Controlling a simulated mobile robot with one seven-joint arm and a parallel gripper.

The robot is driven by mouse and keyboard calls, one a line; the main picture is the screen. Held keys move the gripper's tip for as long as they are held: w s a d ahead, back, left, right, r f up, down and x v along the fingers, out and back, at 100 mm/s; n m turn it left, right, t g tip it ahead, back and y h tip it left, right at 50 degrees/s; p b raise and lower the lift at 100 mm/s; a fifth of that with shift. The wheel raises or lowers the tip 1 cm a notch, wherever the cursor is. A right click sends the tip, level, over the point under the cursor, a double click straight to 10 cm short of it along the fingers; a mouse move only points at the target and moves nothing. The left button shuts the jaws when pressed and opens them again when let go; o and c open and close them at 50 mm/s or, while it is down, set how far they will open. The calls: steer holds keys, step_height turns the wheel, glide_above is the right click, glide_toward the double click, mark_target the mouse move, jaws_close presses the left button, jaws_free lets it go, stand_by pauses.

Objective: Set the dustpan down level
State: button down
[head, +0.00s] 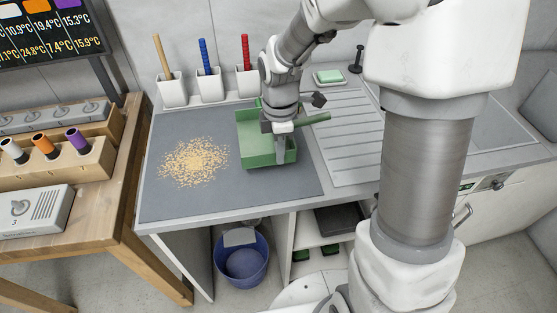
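The green dustpan (256,151) is on or just above the dark grey mat (170,206) on the counter. Its open tray lies to the left of and below my gripper, and a green handle piece (317,118) sticks out to the right. My gripper (281,155) points down at the dustpan's right part, with a finger showing in front of its near edge. Whether the fingers are closed on the dustpan cannot be made out. Whether the pan is fully level or touching the mat is also unclear. A spread of tan crumbs (195,161) lies on the mat left of the dustpan.
White holders with a wooden (161,56), a blue (204,57) and a red handle (246,52) stand behind the mat. A ribbed drainboard (350,140) with a green sponge (328,76) is on the right. A blue bucket (243,265) stands below the counter. The mat's front strip is clear.

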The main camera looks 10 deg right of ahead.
steer(key=shift+f+b, duration=0.3)
steer(key=shift+f, duration=1.65)
steer(key=shift+f, duration=0.2)
steer(key=c, duration=1.1)
jaws_free()
steer(key=shift+o, duration=0.2)
